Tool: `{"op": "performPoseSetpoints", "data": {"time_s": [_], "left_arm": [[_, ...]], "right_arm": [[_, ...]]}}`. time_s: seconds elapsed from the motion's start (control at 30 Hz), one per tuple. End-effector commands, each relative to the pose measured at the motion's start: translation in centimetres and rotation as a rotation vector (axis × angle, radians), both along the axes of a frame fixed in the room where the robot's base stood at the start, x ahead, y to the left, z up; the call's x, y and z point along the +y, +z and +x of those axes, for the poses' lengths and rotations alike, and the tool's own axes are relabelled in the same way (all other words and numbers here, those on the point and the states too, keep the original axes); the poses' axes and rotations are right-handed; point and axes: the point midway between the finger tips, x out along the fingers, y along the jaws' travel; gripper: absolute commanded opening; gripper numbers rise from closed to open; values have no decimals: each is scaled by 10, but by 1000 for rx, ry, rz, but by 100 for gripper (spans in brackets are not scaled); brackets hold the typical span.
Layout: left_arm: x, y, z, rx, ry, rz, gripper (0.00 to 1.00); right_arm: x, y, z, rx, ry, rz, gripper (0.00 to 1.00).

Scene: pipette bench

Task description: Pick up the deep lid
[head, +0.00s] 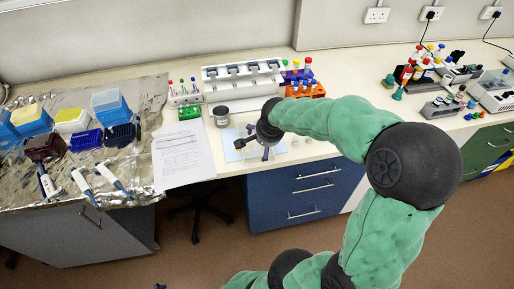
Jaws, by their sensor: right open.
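My right gripper (253,148) is open and reaches in from the right over the front part of the bench, above a pale blue sheet (231,154). Its dark fingers point down and to the left, spread apart. Faint clear, round shapes show on the sheet around and to the right of the fingers. I cannot tell which of them is the deep lid, and the gripper hides part of this spot. I see nothing held between the fingers. My left gripper is not in view.
A grey-lidded jar (221,116) stands behind and left of the gripper. A paper sheet (183,155) lies to the left. A white rack unit (243,80), an orange tube rack (306,90) and a green rack (189,112) stand behind. Pipettes (82,183) lie on foil at far left.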

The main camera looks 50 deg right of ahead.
Motion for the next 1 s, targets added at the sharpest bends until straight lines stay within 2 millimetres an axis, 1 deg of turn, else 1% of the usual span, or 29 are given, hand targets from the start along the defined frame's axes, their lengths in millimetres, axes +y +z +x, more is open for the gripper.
{"op": "performPoseSetpoints", "data": {"time_s": [0.07, 0.17, 0.27, 0.5, 0.77, 1.0], "left_arm": [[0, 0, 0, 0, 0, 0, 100], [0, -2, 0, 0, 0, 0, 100], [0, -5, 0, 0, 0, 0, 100], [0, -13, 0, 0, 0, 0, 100], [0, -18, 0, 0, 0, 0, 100], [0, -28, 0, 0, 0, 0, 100]], "right_arm": [[-5, 5, -4, -4, -23, -7, 100], [-7, 2, -4, -3, -31, -9, 100], [-9, -7, -1, -2, -31, -8, 100], [-16, -39, 12, -1, -29, -9, 100], [-19, -55, 19, -3, -28, -9, 100], [-25, -85, 31, -2, -29, -8, 100]]}}
